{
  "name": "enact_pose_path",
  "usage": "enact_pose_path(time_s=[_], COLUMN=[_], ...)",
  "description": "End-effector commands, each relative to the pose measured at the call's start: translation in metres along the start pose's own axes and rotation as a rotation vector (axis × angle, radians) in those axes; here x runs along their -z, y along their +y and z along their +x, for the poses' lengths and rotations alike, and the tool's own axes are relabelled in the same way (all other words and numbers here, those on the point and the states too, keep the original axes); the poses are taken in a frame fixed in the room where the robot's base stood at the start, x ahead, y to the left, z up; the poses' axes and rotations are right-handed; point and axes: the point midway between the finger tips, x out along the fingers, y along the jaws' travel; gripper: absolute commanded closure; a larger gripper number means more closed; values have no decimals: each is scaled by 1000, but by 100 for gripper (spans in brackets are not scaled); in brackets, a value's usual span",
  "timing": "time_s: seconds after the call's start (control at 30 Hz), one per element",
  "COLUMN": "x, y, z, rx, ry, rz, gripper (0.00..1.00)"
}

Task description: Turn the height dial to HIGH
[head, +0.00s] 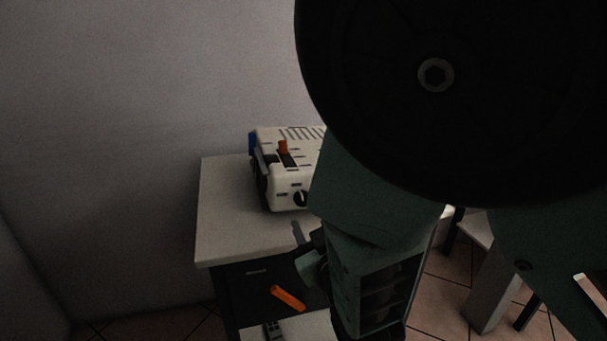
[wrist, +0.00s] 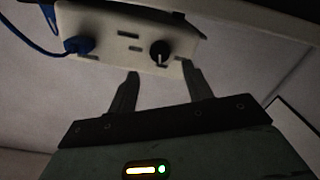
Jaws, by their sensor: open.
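The white device (head: 291,168) stands on the table, partly hidden by my arm in the head view. A dark round dial (head: 300,198) sits on its front face, with short dark marks around it. In the wrist view the device (wrist: 115,43) is at the top, and the dial (wrist: 159,50) shows a pale pointer line. Which setting it points to is too small to read. My gripper (wrist: 160,74) is open and empty, its fingers just below the dial in the picture, one to each side. I cannot tell how far they are from the dial's face.
A blue plug (wrist: 78,45) with a blue cable is in the device's left side. An orange lever (head: 283,147) stands on top of the device. The pale tabletop (head: 225,215) is clear at left. An orange handle (head: 288,297) is below the table edge.

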Motion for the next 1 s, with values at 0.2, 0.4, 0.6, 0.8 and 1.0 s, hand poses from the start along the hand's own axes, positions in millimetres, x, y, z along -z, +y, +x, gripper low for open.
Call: enact_pose_path(time_s=[0.2, 0.4, 0.6, 0.8, 1.0], x=[0, 0, 0, 0, 0], y=[1, 0, 0, 0, 0], z=[41, 60, 65, 65, 64], rx=[-1, 0, 1, 0, 0], ry=[2, 1, 0, 0, 0], rz=[-1, 0, 0, 0, 0], gripper=[50, 50, 50, 61, 94])
